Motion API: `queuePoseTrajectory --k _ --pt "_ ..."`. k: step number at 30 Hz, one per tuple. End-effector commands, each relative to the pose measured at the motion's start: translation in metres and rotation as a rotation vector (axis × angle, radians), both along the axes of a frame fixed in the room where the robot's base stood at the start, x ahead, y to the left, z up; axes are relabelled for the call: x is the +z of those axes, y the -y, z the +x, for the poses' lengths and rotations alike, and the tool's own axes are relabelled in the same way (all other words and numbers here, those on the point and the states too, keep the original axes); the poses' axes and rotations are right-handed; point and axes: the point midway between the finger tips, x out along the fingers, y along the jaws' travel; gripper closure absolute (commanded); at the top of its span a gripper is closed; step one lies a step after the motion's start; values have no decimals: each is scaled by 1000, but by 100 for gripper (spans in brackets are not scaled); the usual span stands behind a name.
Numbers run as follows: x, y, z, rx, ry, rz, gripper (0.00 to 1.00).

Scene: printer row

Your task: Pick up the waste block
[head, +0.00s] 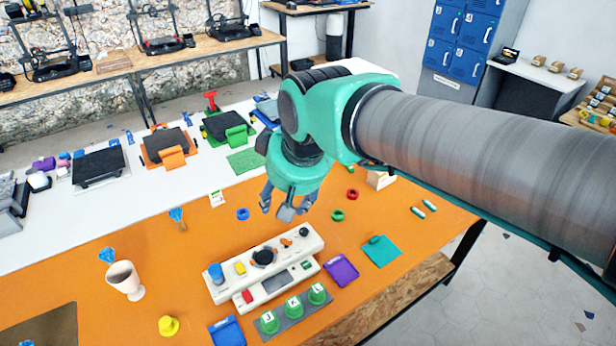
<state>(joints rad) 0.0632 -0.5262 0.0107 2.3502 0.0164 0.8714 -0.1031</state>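My gripper (277,210) hangs from the teal wrist, pointing down above the orange table mat. Its grey fingers look spread, with orange showing between them. A small grey square shows at the right finger; I cannot tell whether it is a fingertip or something else. No object is clearly marked as the waste block. A pale box (380,180) stands to the gripper's right, partly hidden by my arm.
A blue ring (243,214), green ring (338,215) and red ring (352,194) lie near the gripper. A white cup (125,280) and yellow knob (168,325) stand at left. Green lettered knobs (293,307) stand in front. Orange mat left of the gripper is fairly clear.

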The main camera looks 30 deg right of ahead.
Motion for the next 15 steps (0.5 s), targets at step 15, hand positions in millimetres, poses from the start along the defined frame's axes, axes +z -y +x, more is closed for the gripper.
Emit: queuePoseTrajectory --k 15 --pt "21 47 123 32 -79 -25 49"
